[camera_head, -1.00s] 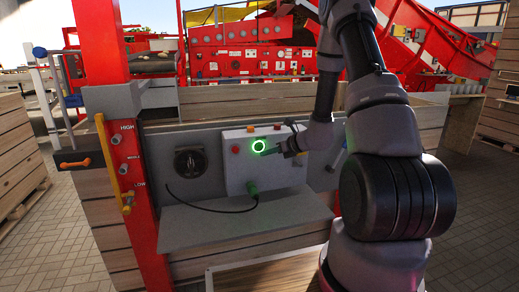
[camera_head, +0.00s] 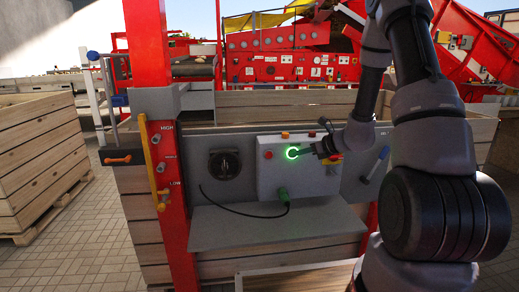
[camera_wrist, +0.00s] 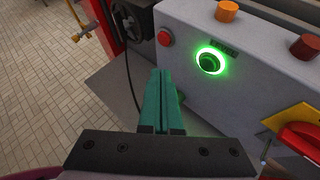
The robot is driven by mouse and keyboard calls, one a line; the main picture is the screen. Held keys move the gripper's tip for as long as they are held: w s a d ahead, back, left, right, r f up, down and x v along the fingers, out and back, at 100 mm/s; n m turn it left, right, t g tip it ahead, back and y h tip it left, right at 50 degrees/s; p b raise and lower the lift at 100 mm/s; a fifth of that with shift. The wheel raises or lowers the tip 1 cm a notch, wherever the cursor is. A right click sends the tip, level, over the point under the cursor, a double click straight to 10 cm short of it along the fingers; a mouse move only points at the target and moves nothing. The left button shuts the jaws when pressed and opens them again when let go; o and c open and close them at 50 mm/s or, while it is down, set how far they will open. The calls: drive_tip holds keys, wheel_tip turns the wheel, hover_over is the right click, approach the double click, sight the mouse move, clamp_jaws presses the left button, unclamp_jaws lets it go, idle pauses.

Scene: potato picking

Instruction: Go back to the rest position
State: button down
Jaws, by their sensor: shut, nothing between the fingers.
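My gripper (camera_wrist: 165,98) shows in the wrist view with its two green fingers closed together and nothing between them. The fingers are in front of a grey control box (camera_wrist: 185,40), below and left of a green glowing ring button (camera_wrist: 209,61). In the head view my gripper (camera_head: 308,152) is just right of the lit button (camera_head: 293,153) on the control box (camera_head: 300,180). Whether the fingertips touch the box cannot be told. My arm extends from the right side of the head view.
A red post (camera_head: 150,60) with a yellow lever (camera_head: 153,165) stands left of the box. A black rotary switch (camera_head: 224,164) and a blue-tipped lever (camera_head: 375,165) flank it. A grey shelf (camera_head: 270,225) juts out below. A wooden crate (camera_head: 35,150) stands at left; paved floor is open beside it.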

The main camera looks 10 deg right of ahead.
drive_tip(key=s+a+r+n+g, duration=0.2)
drive_tip(key=s+a+r+n, duration=0.1)
drive_tip(key=s+r+n, duration=0.4)
drive_tip(key=s+a+r+n+g, duration=0.2)
drive_tip(key=s+a+r+n, duration=0.25)
drive_tip(key=r, duration=0.45)
drive_tip(key=s+d+r+n+t+h, duration=0.1)
drive_tip(key=s+d+r+n+h, duration=0.2)
drive_tip(key=s, duration=0.6)
drive_tip(key=s+d+r+n+t+h, duration=0.1)
drive_tip(key=s+d+r+n+h, duration=0.2)
drive_tip(key=s+d+r+n, duration=0.2)
drive_tip(key=s+r+n, duration=0.3)
drive_tip(key=s+n, duration=0.1)
drive_tip(key=n, duration=0.1)
drive_tip(key=shift+d+h, duration=0.15)
drive_tip(key=shift+h, duration=0.25)
